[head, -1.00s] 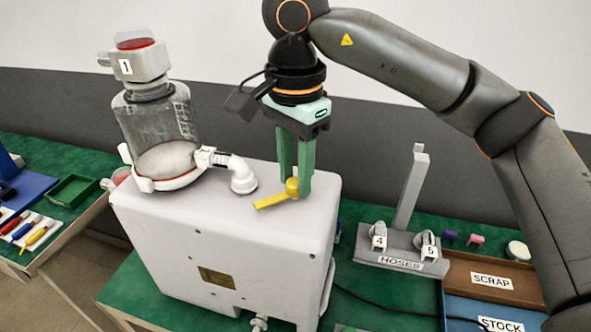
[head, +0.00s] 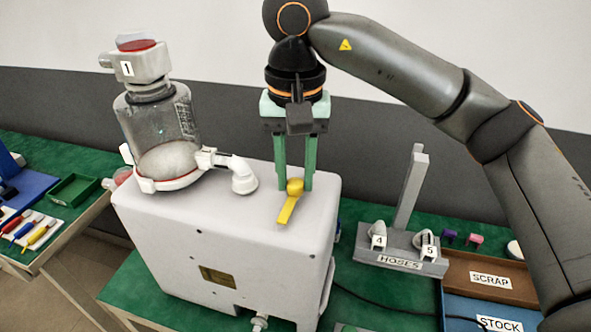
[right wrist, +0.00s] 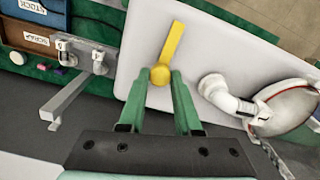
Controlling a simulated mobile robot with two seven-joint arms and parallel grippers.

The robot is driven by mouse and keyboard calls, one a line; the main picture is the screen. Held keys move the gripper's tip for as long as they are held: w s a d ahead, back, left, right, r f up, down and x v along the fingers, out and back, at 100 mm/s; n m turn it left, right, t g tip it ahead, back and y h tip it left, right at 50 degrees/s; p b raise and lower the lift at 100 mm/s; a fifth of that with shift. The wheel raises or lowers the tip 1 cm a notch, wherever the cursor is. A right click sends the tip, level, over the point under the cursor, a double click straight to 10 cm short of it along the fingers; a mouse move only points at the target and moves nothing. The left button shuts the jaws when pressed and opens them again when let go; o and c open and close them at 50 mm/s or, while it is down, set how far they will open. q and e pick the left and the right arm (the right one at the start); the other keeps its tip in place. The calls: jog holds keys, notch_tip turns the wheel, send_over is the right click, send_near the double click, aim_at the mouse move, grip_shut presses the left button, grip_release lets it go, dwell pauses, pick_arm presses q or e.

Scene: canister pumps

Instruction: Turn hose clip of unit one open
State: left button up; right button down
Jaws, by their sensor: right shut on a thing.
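The yellow hose clip (head: 287,210) sits on top of the white pump unit (head: 240,255), right of the white elbow pipe (head: 243,178). Its lever points toward the unit's front edge in the head view. My right gripper (head: 294,187) points straight down and is shut on the clip's round hub. In the right wrist view the clip's lever (right wrist: 173,45) extends away from the green fingers, and the fingertips (right wrist: 161,77) flank the hub. A clear canister (head: 158,130) with a lid marked 1 stands on the unit's left. My left gripper is not in view.
A grey hoses rack (head: 400,258) with an upright post, holding pieces marked 4 and 5, stands to the right. Beside it are a brown scrap tray (head: 447,277) and a blue stock tray (head: 462,323). A table with tools (head: 25,235) is at the left.

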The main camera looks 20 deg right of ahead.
aim_at(296, 182)
jog(key=shift+r+n, duration=0.1)
jog(key=shift+n, duration=0.2)
jog(key=c, duration=0.6)
grip_release()
notch_tip(296, 182, up, 12)
jog(key=p, duration=0.2)
jog(key=shift+r+p, duration=0.25)
jog(key=shift+p, duration=0.15)
jog(key=shift+s+f, duration=0.1)
